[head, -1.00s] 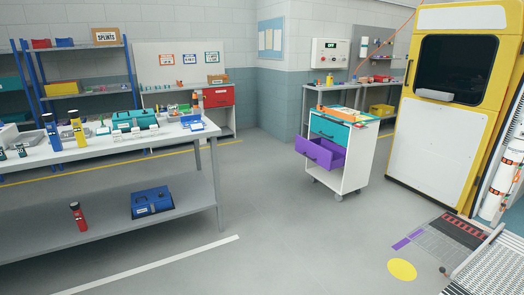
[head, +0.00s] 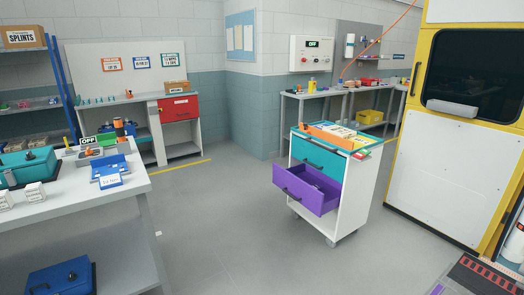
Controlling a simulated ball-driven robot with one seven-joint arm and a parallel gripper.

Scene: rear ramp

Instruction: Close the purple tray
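The purple tray (head: 301,190) is the lower drawer of a white wheeled cart (head: 352,200) in the middle right of the head view. It is pulled out toward the left and front, and its inside shows with something small in it. The teal drawer (head: 320,158) above it looks shut. My gripper is not in view.
A grey workbench (head: 135,188) with blue and teal cases stands at the left. A yellow and white vehicle body (head: 430,165) stands at the right. An orange item (head: 335,134) lies on the cart top. The floor (head: 235,240) before the cart is clear.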

